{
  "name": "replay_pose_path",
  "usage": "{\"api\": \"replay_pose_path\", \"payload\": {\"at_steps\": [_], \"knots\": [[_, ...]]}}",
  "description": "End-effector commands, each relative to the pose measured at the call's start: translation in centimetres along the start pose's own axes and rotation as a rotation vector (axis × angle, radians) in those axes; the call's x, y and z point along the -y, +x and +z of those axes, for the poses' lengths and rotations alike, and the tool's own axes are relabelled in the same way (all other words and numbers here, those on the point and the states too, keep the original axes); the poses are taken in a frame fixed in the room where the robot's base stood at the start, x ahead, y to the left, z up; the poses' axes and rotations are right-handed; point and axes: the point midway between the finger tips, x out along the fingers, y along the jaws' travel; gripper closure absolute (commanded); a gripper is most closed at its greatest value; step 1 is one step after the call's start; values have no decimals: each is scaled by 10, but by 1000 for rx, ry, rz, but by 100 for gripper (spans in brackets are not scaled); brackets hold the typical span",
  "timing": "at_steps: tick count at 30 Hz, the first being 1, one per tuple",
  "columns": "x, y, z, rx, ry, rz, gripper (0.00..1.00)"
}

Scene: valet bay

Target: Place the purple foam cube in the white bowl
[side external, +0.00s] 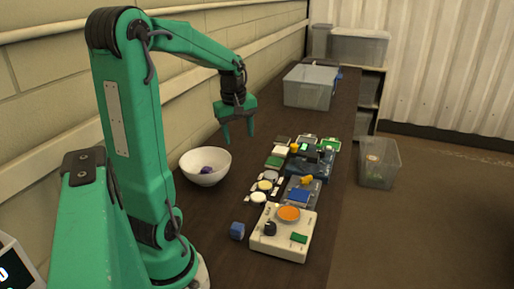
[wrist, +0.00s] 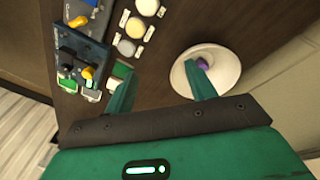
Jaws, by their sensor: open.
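The white bowl (side external: 203,180) stands on the dark table, left of the panels. A small purple thing (side external: 207,170), which looks like the purple foam cube, lies inside it. In the wrist view the bowl (wrist: 224,62) is at the upper right, and the purple thing (wrist: 202,64) shows partly behind one finger. My gripper (side external: 238,139) is open and empty, above the table and to the upper right of the bowl in the side view. Its two fingers are apart in the wrist view (wrist: 157,75).
Several small boards and round pads fill the table's right side. A clear bin (side external: 309,88) stands at the far end.

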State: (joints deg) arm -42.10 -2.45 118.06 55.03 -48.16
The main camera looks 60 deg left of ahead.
Motion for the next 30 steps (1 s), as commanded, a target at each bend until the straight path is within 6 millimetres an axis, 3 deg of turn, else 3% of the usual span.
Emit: {"api": "replay_pose_path", "payload": {"at_steps": [1, 8, 18, 24, 30], "knots": [[-5, -8, 18, -9, 88, 21, 45], [-12, -36, 88, -46, 477, 106, 45], [7, -62, 179, -118, 1044, 242, 45], [27, -68, 218, -168, 1338, 321, 45], [40, -70, 237, -200, 1500, 367, 45]]}}
